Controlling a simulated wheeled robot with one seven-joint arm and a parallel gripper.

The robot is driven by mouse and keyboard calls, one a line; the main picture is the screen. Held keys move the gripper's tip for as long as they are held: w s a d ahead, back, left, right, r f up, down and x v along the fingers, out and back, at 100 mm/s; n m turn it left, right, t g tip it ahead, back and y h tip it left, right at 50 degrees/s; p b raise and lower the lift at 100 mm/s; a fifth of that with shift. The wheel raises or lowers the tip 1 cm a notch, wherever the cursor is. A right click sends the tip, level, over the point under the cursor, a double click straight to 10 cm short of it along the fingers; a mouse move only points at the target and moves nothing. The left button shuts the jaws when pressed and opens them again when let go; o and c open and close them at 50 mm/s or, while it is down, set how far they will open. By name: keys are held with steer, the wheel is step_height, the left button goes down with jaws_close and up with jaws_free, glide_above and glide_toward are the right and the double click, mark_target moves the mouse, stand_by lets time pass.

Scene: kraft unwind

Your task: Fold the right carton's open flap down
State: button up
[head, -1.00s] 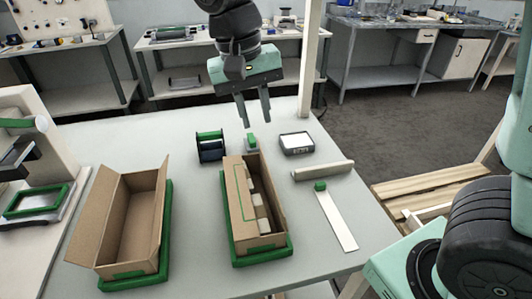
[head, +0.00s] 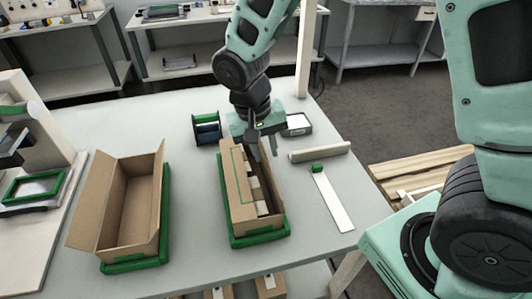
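The right carton (head: 265,223) is a long brown box in a green tray (head: 232,243) on the table. A brown panel with a green outline (head: 238,192) covers its left part. The right part of its top is open and shows several pale items (head: 257,190) inside. My gripper (head: 262,153) is over the carton's far end, pointing down, with its two fingers apart and nothing seen between them. Whether a fingertip touches the carton I cannot tell; the far end is partly hidden behind the gripper.
A left carton (head: 128,205), open and empty, stands in another green tray (head: 165,225). Behind are a dark holder with a green top (head: 206,128) and a small white-topped device (head: 298,124). A pale bar (head: 320,152) and a white strip (head: 332,203) lie to the right.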

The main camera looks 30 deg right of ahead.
steer(key=shift+d+f, duration=0.2)
steer(key=shift+f, duration=0.9)
jaws_close()
steer(key=shift+a, duration=0.1)
